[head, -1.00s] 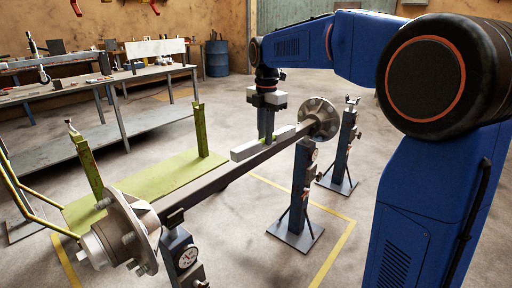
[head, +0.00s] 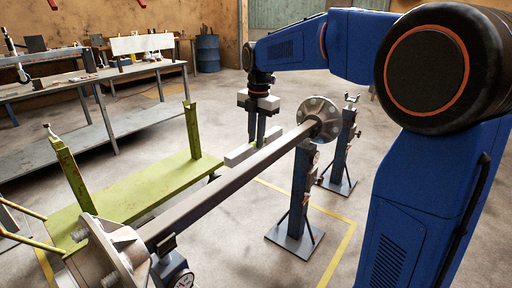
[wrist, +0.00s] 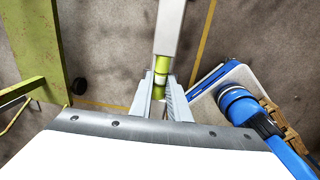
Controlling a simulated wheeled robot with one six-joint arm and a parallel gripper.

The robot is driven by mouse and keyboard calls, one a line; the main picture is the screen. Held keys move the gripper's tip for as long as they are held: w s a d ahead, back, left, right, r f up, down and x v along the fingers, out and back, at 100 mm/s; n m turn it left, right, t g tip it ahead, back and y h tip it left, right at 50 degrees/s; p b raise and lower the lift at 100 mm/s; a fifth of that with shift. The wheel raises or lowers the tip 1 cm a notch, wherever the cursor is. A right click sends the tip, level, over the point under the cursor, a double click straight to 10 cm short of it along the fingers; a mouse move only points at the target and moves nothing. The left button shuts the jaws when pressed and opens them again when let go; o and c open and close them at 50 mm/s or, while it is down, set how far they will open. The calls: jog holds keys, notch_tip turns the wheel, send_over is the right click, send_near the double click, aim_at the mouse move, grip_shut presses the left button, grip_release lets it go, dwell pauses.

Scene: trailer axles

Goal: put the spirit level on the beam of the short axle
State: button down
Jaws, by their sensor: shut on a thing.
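My gripper (head: 257,140) is shut on the spirit level (head: 236,157), a pale grey bar held about level. In the head view the bar shows along the far side of the axle's dark beam (head: 205,198), near the far hub (head: 318,112); whether it touches the beam I cannot tell. In the wrist view the spirit level (wrist: 169,28) runs up between my gripper's fingers (wrist: 160,100), with its green vial showing. The axle lies across stands, its near hub (head: 105,250) at lower left. Only one axle shows, and I cannot tell whether it is the short one.
A green trailer frame (head: 130,195) with uprights lies behind the axle. A grey stand (head: 300,195) and another stand (head: 343,150) are to the right. A workbench (head: 95,78) and a blue barrel (head: 208,53) are at the back. Floor is open between barrel and axle.

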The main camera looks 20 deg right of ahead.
notch_tip(320, 180, down, 3)
jog(key=shift+f, duration=0.2)
jog(key=c, duration=1.7)
grip_release()
jog(key=shift+r, duration=0.1)
jog(key=r, duration=1.1)
jog(key=shift+s+d+r, duration=0.2)
jog(key=shift+s+r, duration=0.05)
jog(key=shift+s, duration=0.05)
jog(key=shift+r, duration=0.15)
jog(key=s+d+f+m+t, duration=0.1)
jog(key=s+d+f+m, duration=0.15)
jog(key=s+m, duration=0.45)
jog(key=s+d+f+m+t, duration=0.1)
jog(key=s+d+f+m, duration=0.3)
jog(key=s, duration=0.6)
jog(key=s+f+m, duration=0.4)
jog(key=s, duration=0.1)
jog(key=s+f+m+t, duration=0.1)
jog(key=s+f+m, duration=0.3)
jog(key=s+m, duration=0.1)
jog(key=s+f+m+t, duration=0.1)
jog(key=s+f+m, duration=0.3)
jog(key=s+m, duration=0.1)
jog(key=shift+s+f, duration=0.15)
jog(key=shift+s, duration=0.35)
